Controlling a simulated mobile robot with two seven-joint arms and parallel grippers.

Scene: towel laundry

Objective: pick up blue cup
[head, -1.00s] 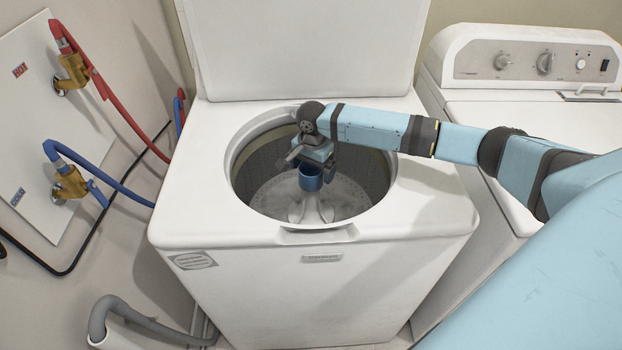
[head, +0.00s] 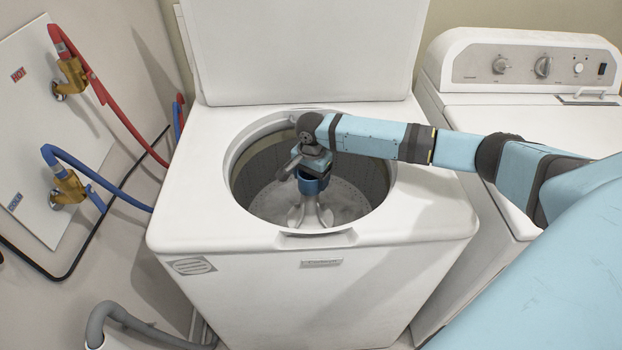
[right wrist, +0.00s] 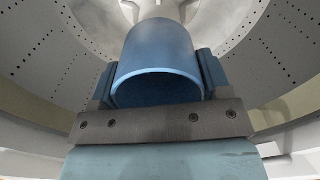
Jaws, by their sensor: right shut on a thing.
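The blue cup (head: 312,186) is at the washer's opening, above the agitator, in the head view. In the right wrist view the blue cup (right wrist: 157,62) lies between the two fingers with its open rim toward the camera. My right gripper (head: 312,172) reaches in from the right and is shut on the cup; its fingers show on either side of the cup in the right wrist view (right wrist: 158,80). My left gripper is not in view.
The white washer (head: 420,215) has its lid (head: 300,50) raised at the back. The agitator (head: 312,212) stands in the perforated drum below the cup. A dryer (head: 530,125) is at right; hoses (head: 100,180) run along the left wall.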

